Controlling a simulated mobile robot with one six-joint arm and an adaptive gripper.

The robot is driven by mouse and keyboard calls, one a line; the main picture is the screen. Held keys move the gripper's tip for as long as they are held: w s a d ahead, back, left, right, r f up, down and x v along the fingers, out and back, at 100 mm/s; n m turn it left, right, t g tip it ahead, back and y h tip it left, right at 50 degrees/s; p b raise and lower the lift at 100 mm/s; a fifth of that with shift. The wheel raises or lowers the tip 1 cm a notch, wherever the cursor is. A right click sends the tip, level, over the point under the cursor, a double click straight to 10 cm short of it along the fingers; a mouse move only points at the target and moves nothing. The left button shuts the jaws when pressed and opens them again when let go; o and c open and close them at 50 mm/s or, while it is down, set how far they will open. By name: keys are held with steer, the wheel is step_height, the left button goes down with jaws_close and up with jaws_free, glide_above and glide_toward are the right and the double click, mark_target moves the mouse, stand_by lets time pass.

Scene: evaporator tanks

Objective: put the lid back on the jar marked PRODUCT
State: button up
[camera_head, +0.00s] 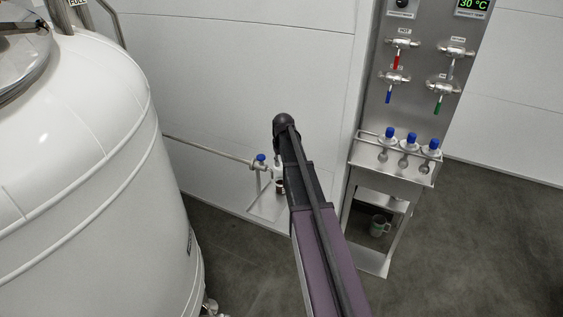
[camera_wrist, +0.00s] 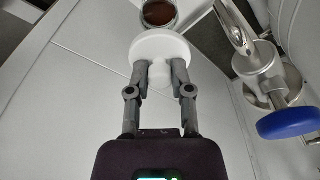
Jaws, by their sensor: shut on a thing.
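My gripper (camera_wrist: 161,72) is shut on the knob of a round white lid (camera_wrist: 160,43) in the wrist view. An open jar (camera_wrist: 158,15) with brown contents shows just beyond the lid at the top of that view, partly cut off by the frame. In the head view the jar (camera_head: 281,186) stands on a small shelf by the white wall, just left of my arm, which hides much of my gripper. The lid is off the jar; the gap between them cannot be judged exactly. No PRODUCT marking is readable.
A pipe valve with a blue handle (camera_wrist: 287,122) is close on the right in the wrist view. The small shelf (camera_head: 262,212) is below it. A large white tank (camera_head: 90,150) fills the left. A steel panel (camera_head: 420,100) with blue-capped bottles and a mug below is right.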

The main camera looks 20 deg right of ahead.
steer(key=shift+f+b, duration=2.75)
steer(key=shift+f, duration=0.2)
steer(key=shift+f, duration=0.15)
stand_by(0.4)
stand_by(0.3)
steer(key=o, duration=0.9)
steer(key=o, duration=0.4)
steer(key=shift+o, duration=0.2)
